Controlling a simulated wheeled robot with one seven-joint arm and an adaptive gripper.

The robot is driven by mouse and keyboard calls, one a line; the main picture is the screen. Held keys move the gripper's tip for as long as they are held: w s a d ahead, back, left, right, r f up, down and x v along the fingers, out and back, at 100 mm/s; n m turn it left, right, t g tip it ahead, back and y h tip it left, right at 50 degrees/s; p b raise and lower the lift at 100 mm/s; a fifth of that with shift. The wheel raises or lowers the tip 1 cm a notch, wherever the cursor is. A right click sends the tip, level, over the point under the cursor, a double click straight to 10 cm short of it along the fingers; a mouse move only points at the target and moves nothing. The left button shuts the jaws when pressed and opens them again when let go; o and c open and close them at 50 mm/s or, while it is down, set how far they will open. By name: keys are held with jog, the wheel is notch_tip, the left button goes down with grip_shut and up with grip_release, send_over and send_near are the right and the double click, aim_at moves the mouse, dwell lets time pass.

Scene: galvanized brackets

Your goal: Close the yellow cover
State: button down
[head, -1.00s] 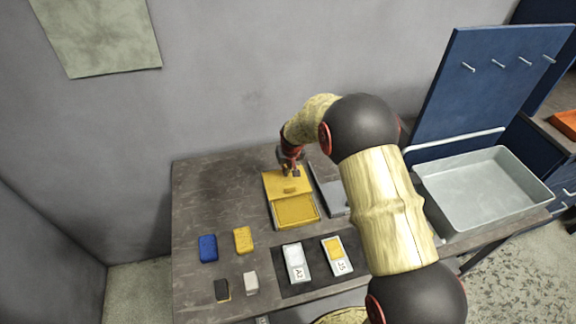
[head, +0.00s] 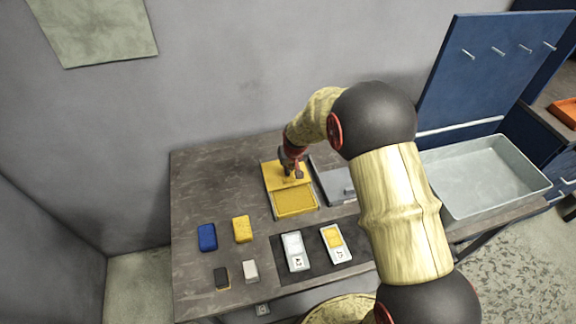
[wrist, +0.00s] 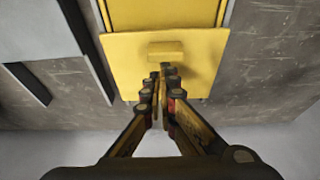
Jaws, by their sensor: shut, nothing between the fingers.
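The yellow cover (head: 274,178) is a flat plate on the far part of a yellow tray (head: 296,212). The near part of the tray is uncovered. In the wrist view the cover (wrist: 205,72) carries a small raised yellow handle (wrist: 165,49). My gripper (head: 297,174) is over the cover, its fingers together and empty. In the wrist view its fingertips (wrist: 167,70) are just on the wall side of the handle; I cannot tell whether they touch it. In the head view my gripper partly hides the handle.
A grey tray (head: 333,182) lies right of the yellow one, partly behind my arm. Blue (head: 207,237) and yellow (head: 242,229) blocks and two labelled pieces on a dark mat (head: 317,268) lie nearer. A metal bin (head: 480,180) stands right.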

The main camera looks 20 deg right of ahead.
jog(key=s, duration=1)
jog(key=shift+s+p, duration=0.3)
jog(key=shift+p, duration=0.1)
jog(key=shift+s, duration=0.25)
jog(key=shift+f, duration=0.1)
jog(key=v, duration=1.2)
